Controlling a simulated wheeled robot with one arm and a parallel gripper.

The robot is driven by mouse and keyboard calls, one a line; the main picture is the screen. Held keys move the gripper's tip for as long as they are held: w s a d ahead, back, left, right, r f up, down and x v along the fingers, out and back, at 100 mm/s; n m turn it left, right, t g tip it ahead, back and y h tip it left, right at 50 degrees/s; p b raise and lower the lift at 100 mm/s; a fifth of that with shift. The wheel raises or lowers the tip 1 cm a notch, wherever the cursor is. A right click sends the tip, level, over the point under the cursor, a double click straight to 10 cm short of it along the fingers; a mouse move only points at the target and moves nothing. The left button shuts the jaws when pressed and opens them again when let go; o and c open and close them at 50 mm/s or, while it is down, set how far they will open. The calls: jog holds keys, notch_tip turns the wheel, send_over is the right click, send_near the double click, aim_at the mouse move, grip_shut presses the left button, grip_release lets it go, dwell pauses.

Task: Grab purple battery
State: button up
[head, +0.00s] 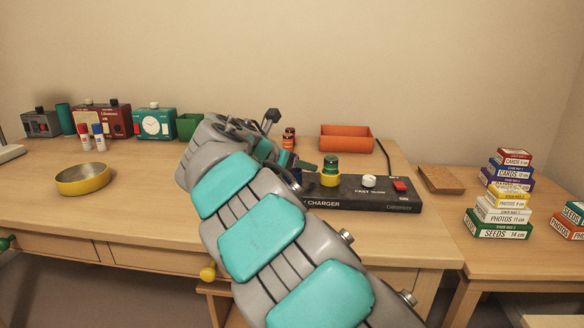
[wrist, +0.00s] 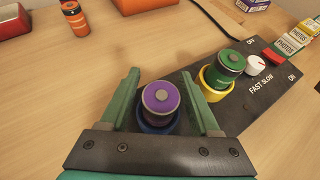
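The purple battery (wrist: 160,99) stands upright in a blue socket (wrist: 158,125) on the black charger (wrist: 262,103). My gripper (wrist: 157,75) is open, with one green finger on each side of the purple battery. I cannot tell whether either finger touches it. In the head view my arm and gripper hide the purple battery and the left part of the charger (head: 360,190). A green battery (wrist: 230,64) stands in the yellow socket (wrist: 216,82) just right of my right finger; it also shows in the head view (head: 331,163).
An orange battery (wrist: 75,18) stands on the desk beyond. The charger has a white knob (head: 369,181) and a red switch (head: 400,186). An orange bin (head: 346,144) is behind it. A yellow bowl (head: 83,180) sits left, with clear desk between it and my arm.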

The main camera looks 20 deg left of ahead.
grip_shut()
dwell(0.6)
